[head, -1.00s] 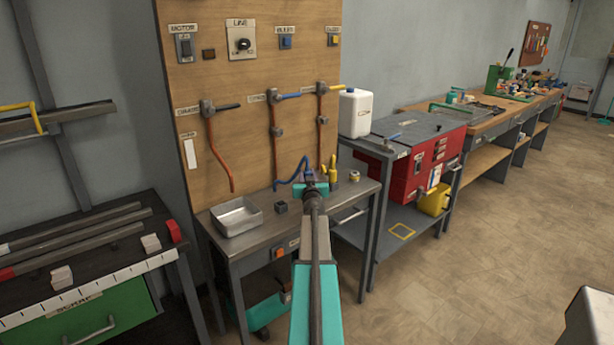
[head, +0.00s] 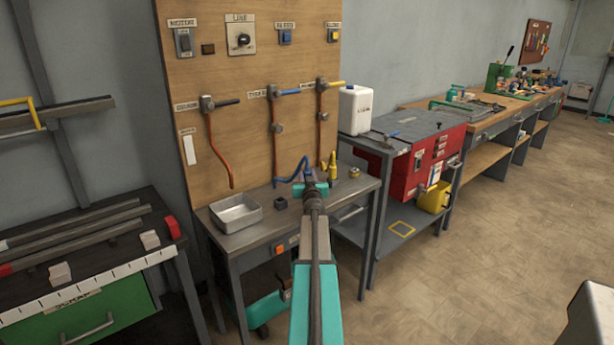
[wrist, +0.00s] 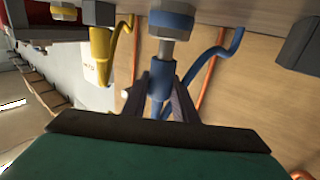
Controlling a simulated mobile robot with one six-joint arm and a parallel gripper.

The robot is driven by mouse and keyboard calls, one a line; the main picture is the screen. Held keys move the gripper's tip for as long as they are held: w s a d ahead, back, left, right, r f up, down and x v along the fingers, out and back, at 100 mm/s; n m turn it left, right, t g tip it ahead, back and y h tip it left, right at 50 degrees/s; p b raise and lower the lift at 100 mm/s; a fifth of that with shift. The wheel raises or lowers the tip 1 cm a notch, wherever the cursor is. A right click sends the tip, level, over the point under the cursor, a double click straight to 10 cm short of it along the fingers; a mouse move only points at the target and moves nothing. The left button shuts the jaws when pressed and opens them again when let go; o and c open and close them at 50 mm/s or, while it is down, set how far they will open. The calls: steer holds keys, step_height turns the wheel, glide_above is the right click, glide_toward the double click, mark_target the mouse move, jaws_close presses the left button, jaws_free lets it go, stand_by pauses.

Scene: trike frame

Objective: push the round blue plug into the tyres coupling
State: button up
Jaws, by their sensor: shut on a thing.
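My gripper (head: 310,187) is over the right part of the grey bench, in front of the wooden panel. In the wrist view its two fingers (wrist: 163,103) are shut on the round blue plug (wrist: 160,82). A blue collar with a silver stem, seemingly the tyres coupling (wrist: 171,20), is in line with the plug at the top of that view. The silver part meets or nearly meets the plug; I cannot tell how far it is in. The blue hose (wrist: 215,60) curves beside it and also shows in the head view (head: 290,172).
A yellow plug and hose (wrist: 100,45) are close beside my gripper; yellow fittings (head: 332,166) show on the bench. A metal tray (head: 236,214) and a small dark block (head: 281,203) lie to the left. A white canister (head: 355,110) stands on the cart at right.

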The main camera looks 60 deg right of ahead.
steer(key=shift+f+b, duration=0.8)
steer(key=shift+f, duration=0.3)
steer(key=o, duration=1.1)
steer(key=shift+o, duration=0.2)
steer(key=shift+s+a, duration=0.15)
steer(key=v, duration=1.3)
steer(key=shift+a+p, duration=0.2)
steer(key=shift+p, duration=0.1)
steer(key=shift+s, duration=0.1)
stand_by(0.4)
